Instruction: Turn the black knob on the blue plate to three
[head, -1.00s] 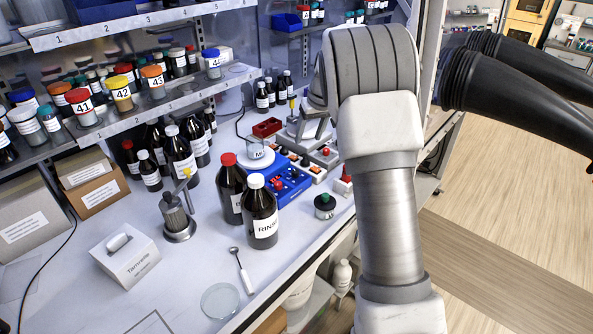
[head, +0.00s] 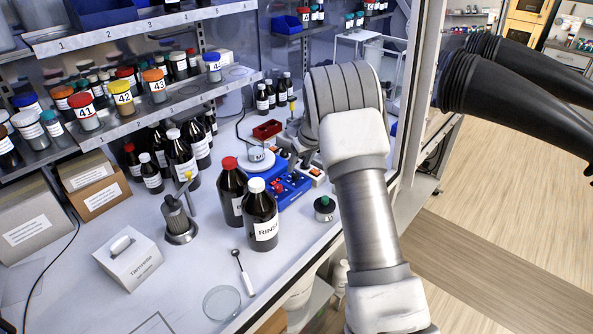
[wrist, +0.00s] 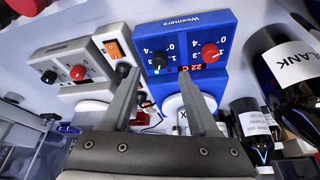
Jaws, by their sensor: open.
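The blue plate (wrist: 190,32), marked "Wexmere", fills the upper middle of the wrist view, with a black knob (wrist: 158,62) on the left and a red knob (wrist: 210,50) on the right. White scale digits surround the knobs; the black knob's setting is too small to read surely. My gripper (wrist: 158,75) is open and empty, its fingertips either side of the black knob in the picture, apparently short of touching it.
A grey plate (wrist: 62,65) with its own black and red knobs and an orange switch (wrist: 113,48) stand left of the blue plate in the wrist view. A dark bottle (wrist: 285,65) stands close on the right. In the head view a white-capped bottle (head: 260,218) stands before the plate.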

